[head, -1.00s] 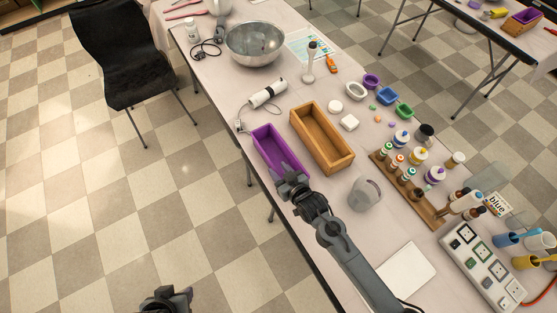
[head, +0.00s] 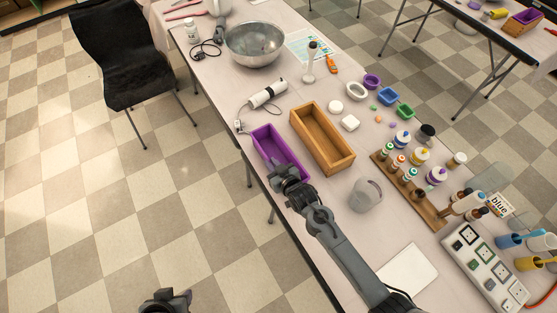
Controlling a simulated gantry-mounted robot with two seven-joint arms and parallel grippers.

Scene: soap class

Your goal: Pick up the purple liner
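The purple liner (head: 277,146) is an open rectangular tray on the near left edge of the table, beside a wooden box (head: 322,138). My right gripper (head: 283,172) is over the near end of the liner and hides part of it. I cannot tell whether its fingers touch the liner's wall or how far apart they are. My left gripper (head: 168,298) is low at the bottom of the picture, over the floor and away from the table; its fingers are too unclear to read.
A clear pitcher (head: 366,195) stands right of my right arm. A bottle rack (head: 410,190), a power strip (head: 484,266) and a white board (head: 406,272) lie further right.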

